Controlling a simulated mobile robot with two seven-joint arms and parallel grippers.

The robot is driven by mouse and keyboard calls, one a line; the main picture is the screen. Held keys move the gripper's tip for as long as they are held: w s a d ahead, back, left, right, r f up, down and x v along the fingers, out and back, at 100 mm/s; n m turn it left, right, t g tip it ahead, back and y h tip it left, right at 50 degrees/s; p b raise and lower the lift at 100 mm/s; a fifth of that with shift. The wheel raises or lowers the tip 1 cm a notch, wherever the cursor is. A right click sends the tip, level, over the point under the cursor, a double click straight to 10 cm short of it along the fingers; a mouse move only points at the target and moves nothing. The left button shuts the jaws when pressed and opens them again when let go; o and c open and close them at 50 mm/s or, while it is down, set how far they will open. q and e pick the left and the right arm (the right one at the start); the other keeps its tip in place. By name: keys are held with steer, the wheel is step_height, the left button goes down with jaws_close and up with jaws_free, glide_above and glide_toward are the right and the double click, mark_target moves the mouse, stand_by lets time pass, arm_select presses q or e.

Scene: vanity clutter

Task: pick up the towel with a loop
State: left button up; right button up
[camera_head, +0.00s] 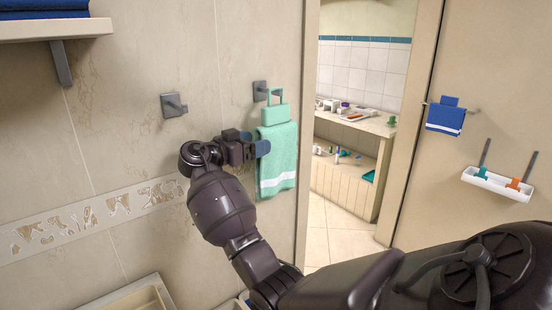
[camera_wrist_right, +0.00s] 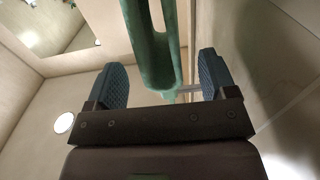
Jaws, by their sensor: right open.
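The green towel (camera_head: 278,160) hangs on the wall from a dark hook (camera_head: 261,91), with a white stripe near its lower edge. Its stiff green loop (camera_head: 276,95) is at the top. My right gripper (camera_head: 256,141) is open at the towel's left side, below the loop. In the right wrist view, the open blue fingers of the right gripper (camera_wrist_right: 165,78) stand on either side of a U-shaped green part (camera_wrist_right: 160,70). My left gripper is not in view.
An empty wall hook (camera_head: 174,105) is left of the towel, below a shelf (camera_head: 55,28) with blue cloth. A doorway opens on the right, with a cluttered counter (camera_head: 372,124) beyond. A blue towel (camera_head: 446,118) and a white caddy (camera_head: 498,184) hang at the right.

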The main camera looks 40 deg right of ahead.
mark_target(276, 148)
steer(key=d, duration=0.1)
steer(key=d+p, duration=0.1)
steer(key=d, duration=0.2)
steer(key=shift+s+d, duration=0.3)
steer(key=shift+d, duration=0.1)
steer(key=shift+c, duration=0.7)
steer(key=c, duration=1.2)
